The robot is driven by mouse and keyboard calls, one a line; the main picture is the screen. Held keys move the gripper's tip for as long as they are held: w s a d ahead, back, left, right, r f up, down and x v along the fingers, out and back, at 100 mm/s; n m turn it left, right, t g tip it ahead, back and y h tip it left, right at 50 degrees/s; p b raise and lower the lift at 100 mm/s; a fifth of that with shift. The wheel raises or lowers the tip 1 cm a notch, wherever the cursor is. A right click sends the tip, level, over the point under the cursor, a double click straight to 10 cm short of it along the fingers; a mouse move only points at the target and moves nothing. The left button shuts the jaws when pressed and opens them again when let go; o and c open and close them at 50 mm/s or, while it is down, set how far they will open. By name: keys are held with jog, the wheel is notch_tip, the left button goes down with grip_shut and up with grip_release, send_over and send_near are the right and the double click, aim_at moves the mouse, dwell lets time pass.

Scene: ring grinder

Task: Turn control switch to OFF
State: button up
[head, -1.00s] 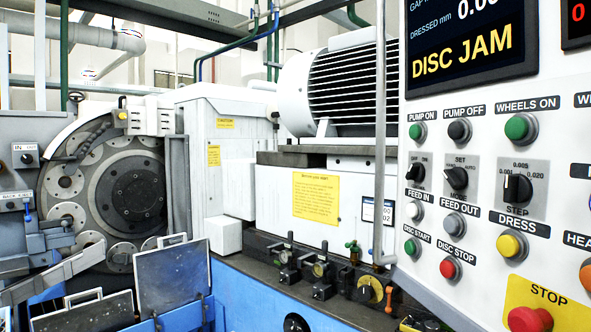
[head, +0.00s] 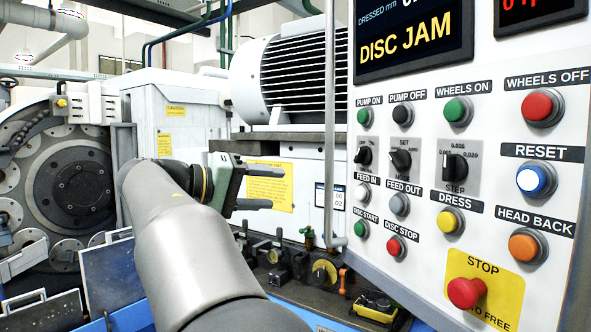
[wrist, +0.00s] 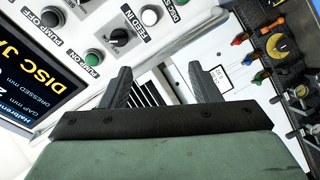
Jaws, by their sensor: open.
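A small black rotary switch (head: 364,154) with OFF and ON marks sits on the white control panel, below the green PUMP ON button and above the FEED IN button. Its exact pointer position is too small to read surely. The switch also shows in the wrist view (wrist: 119,38), up and left of the fingers. My gripper (head: 278,188) is open and empty, left of the panel and apart from it, with its fingers pointing right. In the wrist view its two dark fingers (wrist: 160,72) stand apart with nothing between them.
Close to the switch are the SET/MODE knob (head: 400,160), PUMP ON button (head: 364,117) and FEED IN button (head: 362,192). A grey vertical pipe (head: 330,120) stands between gripper and panel in the head view. A red STOP button (head: 466,292) is lower right.

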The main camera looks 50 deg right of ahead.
notch_tip(320, 180, up, 5)
jog(key=s+m+g, duration=0.2)
jog(key=m+g, duration=0.1)
jog(key=p, duration=0.3)
send_near(358, 157)
jog(key=x, duration=0.8)
jog(key=shift+s+d, duration=0.15)
jog(key=shift+d, duration=0.1)
jog(key=c, duration=1)
